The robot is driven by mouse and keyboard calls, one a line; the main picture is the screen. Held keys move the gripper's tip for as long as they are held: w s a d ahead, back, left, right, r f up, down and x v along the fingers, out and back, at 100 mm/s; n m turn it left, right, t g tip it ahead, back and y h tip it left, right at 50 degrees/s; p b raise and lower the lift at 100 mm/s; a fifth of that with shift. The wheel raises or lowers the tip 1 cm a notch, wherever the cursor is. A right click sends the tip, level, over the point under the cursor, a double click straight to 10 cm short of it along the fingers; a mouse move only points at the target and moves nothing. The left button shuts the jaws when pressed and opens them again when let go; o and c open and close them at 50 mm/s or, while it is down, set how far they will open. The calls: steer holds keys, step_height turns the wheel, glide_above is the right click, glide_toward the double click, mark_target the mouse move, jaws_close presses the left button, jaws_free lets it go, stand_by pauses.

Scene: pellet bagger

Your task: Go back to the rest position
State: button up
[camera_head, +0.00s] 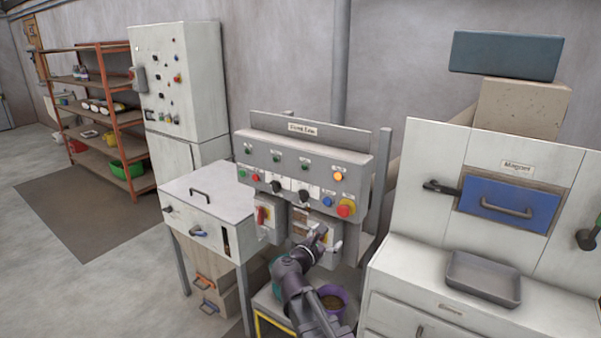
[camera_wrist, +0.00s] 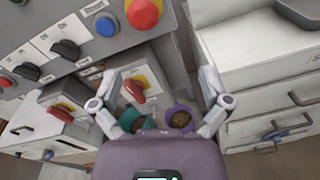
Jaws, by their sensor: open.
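My gripper (camera_head: 330,240) is in front of the grey control panel, below its row of knobs. In the wrist view my gripper (camera_wrist: 160,90) shows two fingers spread wide apart with nothing between them. The panel (camera_head: 305,165) carries green, orange and blue buttons, black knobs and a red-and-yellow stop button (camera_head: 346,208). A red rotary switch (camera_wrist: 134,90) sits on a grey box below the panel, seen between the fingers. A purple bowl (camera_head: 333,299) with brown contents stands low beside my arm, and it also shows in the wrist view (camera_wrist: 181,119).
A white cabinet with a handled top (camera_head: 205,200) stands left of the panel. At right, a white counter (camera_head: 420,270) holds a grey tray (camera_head: 483,278) below a blue drawer (camera_head: 508,203). Orange shelves (camera_head: 100,125) stand far left. Floor at left (camera_head: 50,270) is clear.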

steer(key=s+d+f+m+g+y, duration=0.3)
steer(key=s+d+f+m+g, duration=0.5)
steer(key=f+m, duration=0.4)
steer(key=s+a+f+m+g+y, duration=0.1)
steer(key=s+f+m+g+y, duration=0.4)
steer(key=m, duration=0.7)
steer(key=s+y, duration=0.2)
steer(key=s, duration=0.2)
steer(key=shift+s+a+f+m+g+y, duration=0.25)
steer(key=shift+s+f+m+g+y, duration=0.05)
steer(key=shift+s+g+y, duration=0.1)
